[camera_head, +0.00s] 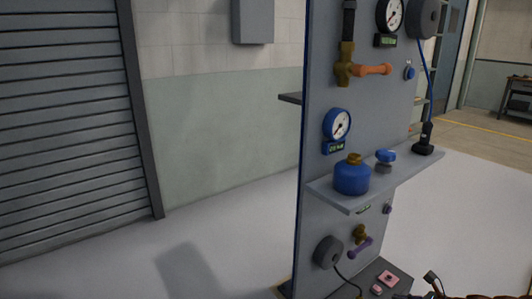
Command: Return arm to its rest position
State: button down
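My gripper is not seen in the head view, so its state and what it may hold are hidden. A grey upright panel (316,190) stands right of centre. Its shelf (346,201) bears a blue canister (352,176) with a brass cap, a blue-topped knob (385,158) and a black hand-held device (425,140) on a blue cable. Dark and orange parts (436,284) show at the bottom right edge, cut off by the frame; I cannot tell what they are.
The panel carries a blue gauge (337,125), a brass valve with orange handle (345,66), and a lower purple-handled valve (361,243). A low dark base (370,275) holds small pink parts. A roller shutter (65,130) is at left. The floor (225,235) between is clear.

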jog(key=s+a+r+n+g+y+p, duration=0.1)
jog(key=s+a+r+n+g+p, duration=0.25)
jog(key=a+r+n+p, duration=0.7)
jog(key=s+a+r+n+g+y+p, duration=0.15)
jog(key=a+r+n+g, duration=0.3)
jog(key=a+r, duration=1.15)
jog(key=s+a+r+n+g+h+p, duration=0.4)
jog(key=s+r+n+p, duration=0.35)
jog(key=s+r, duration=0.5)
jog(key=s+d+r+n+h+p, duration=0.3)
jog(key=s+r+n+h+p, duration=0.2)
jog(key=s, duration=0.8)
notch_tip(320, 180, up, 4)
jog(key=n+p, duration=0.1)
jog(key=p, duration=0.1)
jog(key=shift+s+f+t+p, duration=0.25)
jog(key=shift+t+p, duration=0.05)
jog(key=shift+d+n, duration=0.1)
jog(key=shift+n, duration=0.15)
